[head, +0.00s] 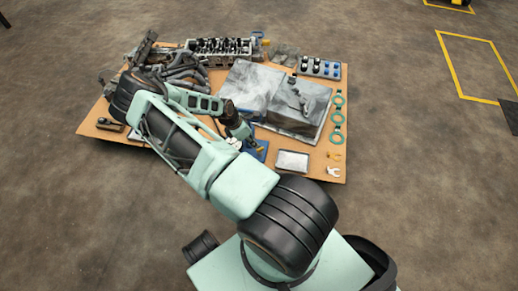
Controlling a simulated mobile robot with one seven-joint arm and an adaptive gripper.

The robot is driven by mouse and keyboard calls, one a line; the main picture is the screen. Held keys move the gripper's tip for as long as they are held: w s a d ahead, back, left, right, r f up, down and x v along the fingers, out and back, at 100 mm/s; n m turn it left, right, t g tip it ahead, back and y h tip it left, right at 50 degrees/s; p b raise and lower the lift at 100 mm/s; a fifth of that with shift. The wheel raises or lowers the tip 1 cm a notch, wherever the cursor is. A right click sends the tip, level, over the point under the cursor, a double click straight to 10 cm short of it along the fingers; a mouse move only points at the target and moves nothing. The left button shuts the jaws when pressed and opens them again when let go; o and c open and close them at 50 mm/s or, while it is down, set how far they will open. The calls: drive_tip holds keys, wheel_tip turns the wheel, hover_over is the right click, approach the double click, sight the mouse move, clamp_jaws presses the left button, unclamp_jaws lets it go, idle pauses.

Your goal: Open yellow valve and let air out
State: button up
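A small yellow part (259,150), possibly the yellow valve, shows beside a blue piece (262,142) near the front middle of the board. It is too small to make out its handle position. My gripper (243,133) is dark and points down just left of and above this blue piece. My arm comes in from the lower right and hides part of the board. I cannot tell whether the fingers are open or shut, or whether they touch anything.
The wooden board (192,140) carries a grey metal block (295,112), an engine part with pipes (178,70), a cylinder head (220,48), a small tray (292,160) and several green rings (337,118).

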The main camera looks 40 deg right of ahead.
sight(260, 149)
drive_tip(key=b+x, duration=0.2)
drive_tip(key=x, duration=0.6)
drive_tip(key=shift+f+b, duration=0.35)
drive_tip(key=shift+b, duration=0.05)
clamp_jaws()
